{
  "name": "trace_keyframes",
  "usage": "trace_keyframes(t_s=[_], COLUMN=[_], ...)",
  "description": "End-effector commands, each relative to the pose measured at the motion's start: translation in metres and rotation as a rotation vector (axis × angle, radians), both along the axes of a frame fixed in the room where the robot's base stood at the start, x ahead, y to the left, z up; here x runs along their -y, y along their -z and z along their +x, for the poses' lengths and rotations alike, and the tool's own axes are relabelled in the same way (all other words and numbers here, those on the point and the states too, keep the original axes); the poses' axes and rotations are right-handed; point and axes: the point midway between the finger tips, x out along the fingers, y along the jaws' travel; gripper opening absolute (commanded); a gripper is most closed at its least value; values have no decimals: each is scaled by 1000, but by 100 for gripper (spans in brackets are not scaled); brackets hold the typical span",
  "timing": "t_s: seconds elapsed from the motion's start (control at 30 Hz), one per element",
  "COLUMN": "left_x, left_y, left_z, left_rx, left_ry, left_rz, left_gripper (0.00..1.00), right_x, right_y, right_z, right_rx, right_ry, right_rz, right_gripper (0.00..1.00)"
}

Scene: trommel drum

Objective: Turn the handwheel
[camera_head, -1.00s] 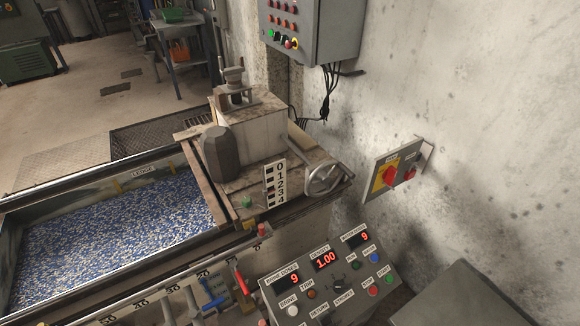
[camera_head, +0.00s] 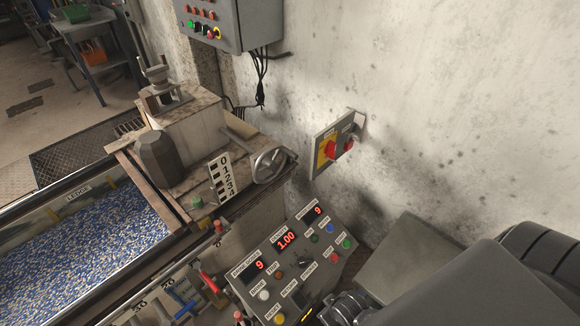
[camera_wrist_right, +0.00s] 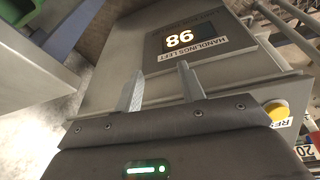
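The handwheel (camera_head: 269,166) is a grey spoked wheel on the front right corner of the machine housing. A numbered scale plate (camera_head: 220,177) marked 0 to 4 stands just left of it. My right arm comes in at the lower right of the head view, well below and right of the handwheel and apart from it; its fingertips are not clear there. In the right wrist view my right gripper (camera_wrist_right: 160,84) has its two fingers apart with nothing between them, in front of a grey box. The handwheel is not in the wrist view. My left gripper is not in view.
A control panel (camera_head: 290,262) with red displays stands below the handwheel. A red and yellow switch box (camera_head: 331,148) is on the wall to the right. A trough of blue and white pieces lies left. The wrist view shows an inverted counter display (camera_wrist_right: 180,38) and a yellow button (camera_wrist_right: 277,110).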

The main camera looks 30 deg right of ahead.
Motion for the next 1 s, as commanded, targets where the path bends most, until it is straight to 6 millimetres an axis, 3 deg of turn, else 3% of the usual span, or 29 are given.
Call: trace_keyframes(t_s=[0.03,0.1,0.37,0.5,0.6,1.0], left_x=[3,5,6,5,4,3], left_y=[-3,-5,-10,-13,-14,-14], left_z=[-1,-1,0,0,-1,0], left_rx=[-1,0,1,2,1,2], left_ry=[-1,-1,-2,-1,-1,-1], left_rz=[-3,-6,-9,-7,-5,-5], left_gripper=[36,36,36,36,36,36], right_x=[1,1,8,17,25,58], right_y=[-24,-51,-143,-194,-217,-267], right_z=[12,25,66,101,133,239], right_rx=[32,67,216,366,495,918], right_ry=[-1,-3,-16,-41,-68,-187], right_rz=[1,1,-5,-12,-11,49], right_gripper=[40,40,40,40,40,40])
